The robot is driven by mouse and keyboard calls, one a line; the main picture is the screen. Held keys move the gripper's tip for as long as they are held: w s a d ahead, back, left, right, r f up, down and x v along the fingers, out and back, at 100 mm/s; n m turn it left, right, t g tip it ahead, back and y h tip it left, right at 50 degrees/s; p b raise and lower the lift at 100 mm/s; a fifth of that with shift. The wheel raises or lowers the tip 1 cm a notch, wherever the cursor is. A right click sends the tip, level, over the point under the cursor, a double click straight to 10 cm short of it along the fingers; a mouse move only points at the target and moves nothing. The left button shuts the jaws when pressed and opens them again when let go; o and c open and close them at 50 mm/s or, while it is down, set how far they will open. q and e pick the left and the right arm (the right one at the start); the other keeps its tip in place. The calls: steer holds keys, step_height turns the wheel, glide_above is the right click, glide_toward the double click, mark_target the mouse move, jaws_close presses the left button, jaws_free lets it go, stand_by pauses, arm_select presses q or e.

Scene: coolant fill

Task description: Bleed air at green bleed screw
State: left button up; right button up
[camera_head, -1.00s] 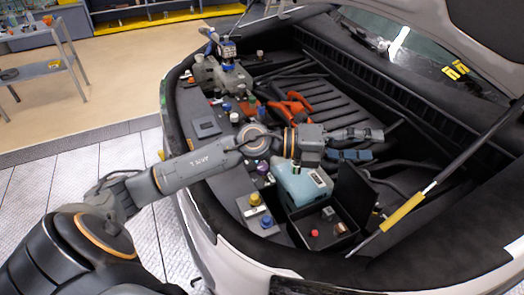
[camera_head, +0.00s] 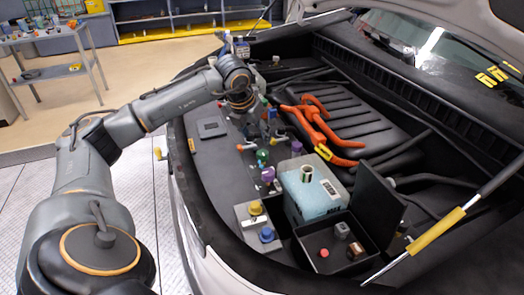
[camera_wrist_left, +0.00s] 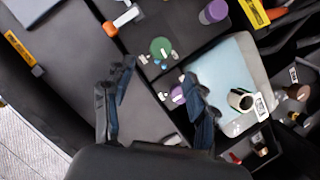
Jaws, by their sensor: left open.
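A round green part (camera_head: 262,157), likely the green bleed screw, sits on the dark left-hand panel of the engine bay. In the left wrist view a green disc (camera_wrist_left: 160,48) lies just beyond the gap between my fingers, with small parts beside it; a purple-tipped part (camera_wrist_left: 178,94) shows near the right finger. My left gripper (camera_wrist_left: 156,82) is open and empty, its two dark fingers spread. In the head view my left gripper (camera_head: 256,122) hangs above the panel, behind the green part, and its fingers are partly hard to make out. My right gripper is not in view.
A pale blue tank (camera_head: 325,200) with a metal neck stands right of the panel. A black open box (camera_head: 300,243) with small parts is in front of it. Orange hoses (camera_head: 318,125) lie behind. Yellow and blue knobs (camera_head: 256,208) stand front left. A yellow-sleeved prop rod (camera_head: 435,230) rises at right.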

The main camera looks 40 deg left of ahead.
mark_target(262, 152)
arm_select(q)
steer(key=x, duration=0.9)
steer(key=shift+f+p, duration=0.15)
steer(key=shift+p, duration=0.25)
steer(key=c, duration=1.1)
